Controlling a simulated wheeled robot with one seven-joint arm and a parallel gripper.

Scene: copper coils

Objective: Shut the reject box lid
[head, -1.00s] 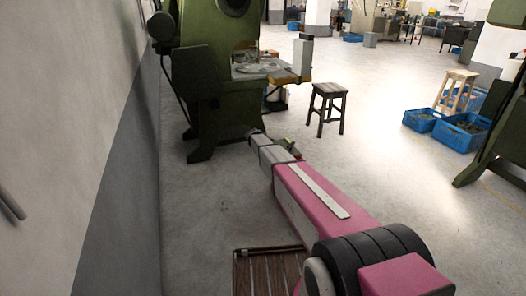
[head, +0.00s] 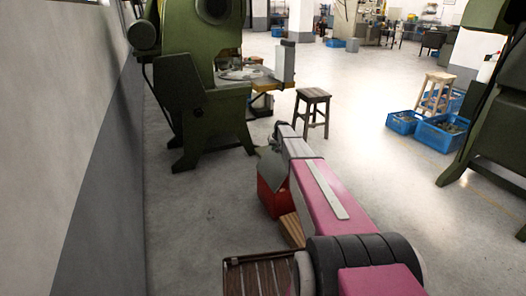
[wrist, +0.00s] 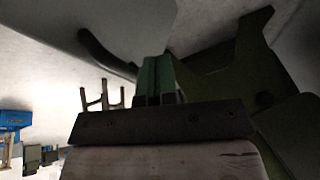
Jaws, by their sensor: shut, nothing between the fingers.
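The reject box (head: 271,197) is red and stands on the floor left of my arm in the head view. Its grey-green lid (head: 271,163) is raised and tilted above the box. My arm hides the box's right side and part of the lid. In the wrist view, my gripper (wrist: 158,66) is shut and empty, its green fingers together. A flat grey panel (wrist: 125,28) with a dark curved bar lies just beyond the fingers; it looks like the lid, but I cannot tell whether they touch. The fingers are hidden in the head view.
A green press (head: 195,85) stands beyond the box, near the left wall. A wooden stool (head: 312,112) is to the right. A slatted wooden piece (head: 262,278) lies close in front. Blue crates (head: 440,132) stand far right. Open floor lies between stool and crates.

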